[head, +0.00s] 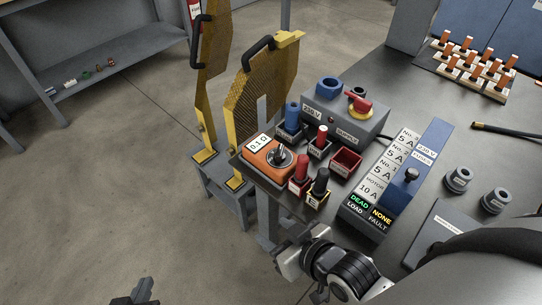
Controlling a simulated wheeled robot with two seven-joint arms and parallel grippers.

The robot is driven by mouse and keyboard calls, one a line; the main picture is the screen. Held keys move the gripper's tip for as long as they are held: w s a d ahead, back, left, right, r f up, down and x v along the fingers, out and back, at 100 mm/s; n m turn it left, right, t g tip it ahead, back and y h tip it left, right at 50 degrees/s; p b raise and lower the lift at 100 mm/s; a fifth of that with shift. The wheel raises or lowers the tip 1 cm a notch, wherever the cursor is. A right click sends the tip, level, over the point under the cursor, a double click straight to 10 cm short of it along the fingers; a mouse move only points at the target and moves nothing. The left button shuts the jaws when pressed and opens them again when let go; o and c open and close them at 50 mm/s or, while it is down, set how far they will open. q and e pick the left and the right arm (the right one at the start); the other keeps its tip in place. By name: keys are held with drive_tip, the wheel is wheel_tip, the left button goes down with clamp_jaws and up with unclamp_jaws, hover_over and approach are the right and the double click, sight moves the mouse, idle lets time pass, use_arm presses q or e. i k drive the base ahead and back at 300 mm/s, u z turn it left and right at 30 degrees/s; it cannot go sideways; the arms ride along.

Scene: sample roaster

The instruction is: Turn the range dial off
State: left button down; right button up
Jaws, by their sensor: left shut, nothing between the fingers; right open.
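The orange meter (260,164) sits at the left corner of the grey bench, with a readout (258,143) showing 0.1 Ω. Its round range dial (281,157) has a dark knob on a pale disc; I cannot read the dial's setting. My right gripper (287,262) is in front of the bench edge, below and apart from the meter, and is open and empty. My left gripper (134,291) is low at the bottom edge, over the floor, shut and empty, partly cut off by the frame.
Red (302,171) and black (319,185) probes stand in holders right of the meter. Behind is a grey supply box (343,115) with a red switch. A blue fuse panel (407,170) stands to the right. Yellow mesh guards (262,85) rise behind the meter.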

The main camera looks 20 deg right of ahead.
sight(279, 156)
drive_tip(key=u, duration=0.95)
drive_tip(key=k, duration=0.55)
drive_tip(key=z, duration=0.35)
